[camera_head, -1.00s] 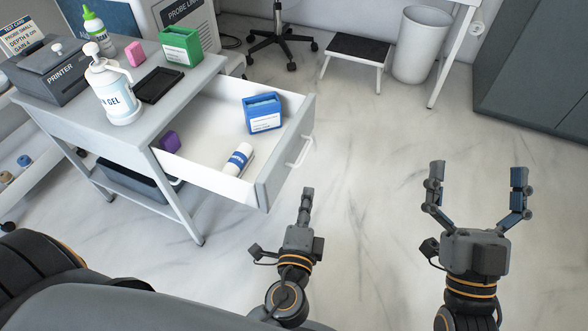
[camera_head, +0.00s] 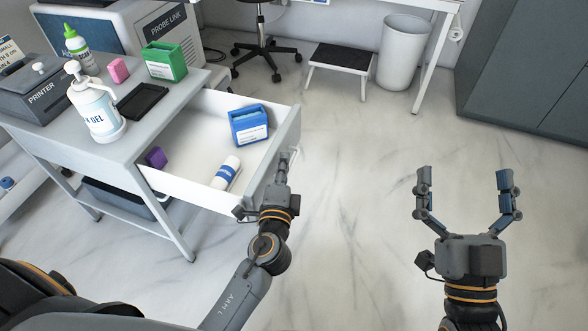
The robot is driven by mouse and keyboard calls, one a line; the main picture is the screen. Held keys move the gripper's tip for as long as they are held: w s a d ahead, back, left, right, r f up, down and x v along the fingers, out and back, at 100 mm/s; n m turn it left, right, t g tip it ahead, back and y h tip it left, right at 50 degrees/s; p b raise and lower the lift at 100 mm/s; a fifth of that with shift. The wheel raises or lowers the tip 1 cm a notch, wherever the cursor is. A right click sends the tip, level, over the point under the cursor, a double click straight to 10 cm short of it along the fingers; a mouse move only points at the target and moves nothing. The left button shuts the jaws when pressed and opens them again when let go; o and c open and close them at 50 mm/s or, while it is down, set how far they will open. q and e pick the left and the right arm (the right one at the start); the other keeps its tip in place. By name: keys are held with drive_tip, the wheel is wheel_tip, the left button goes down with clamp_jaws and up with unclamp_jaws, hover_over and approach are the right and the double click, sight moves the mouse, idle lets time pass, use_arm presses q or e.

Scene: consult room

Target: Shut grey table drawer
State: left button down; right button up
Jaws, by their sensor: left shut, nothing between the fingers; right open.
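The grey table (camera_head: 180,84) stands at the left with its drawer (camera_head: 198,124) pulled out to the right. The drawer holds a blue box (camera_head: 249,125), a white and blue tube (camera_head: 227,172) and a purple block (camera_head: 157,157). My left gripper (camera_head: 283,168) is shut and empty. Its fingertips are at the drawer's front panel, by the pale handle (camera_head: 294,158); I cannot tell whether they touch. The gripper hides part of the handle and front. My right gripper (camera_head: 464,178) is open and empty over the floor at the right, apart from the drawer.
A step stool (camera_head: 340,60) and a white bin (camera_head: 403,50) stand at the back. The middle floor is clear.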

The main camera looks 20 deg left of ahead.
use_arm(q)
drive_tip(key=shift+a, duration=0.3)
use_arm(e)
drive_tip(key=shift+w+f, duration=0.1)
use_arm(q)
drive_tip(key=shift+a, duration=0.6)
drive_tip(key=a+p, duration=0.1)
drive_tip(key=a, duration=2)
drive_tip(key=shift+w+a+p, duration=0.15)
drive_tip(key=shift+w+p, duration=0.15)
drive_tip(key=shift+w, duration=0.1)
use_arm(e)
wheel_tip(320, 180, down, 6)
drive_tip(key=w+g+h, duration=0.1)
drive_tip(key=g, duration=0.3)
drive_tip(key=shift+w+d+h, duration=0.2)
drive_tip(key=shift+w+h, duration=0.1)
drive_tip(key=shift+w, duration=0.1)
drive_tip(key=shift+f, duration=0.15)
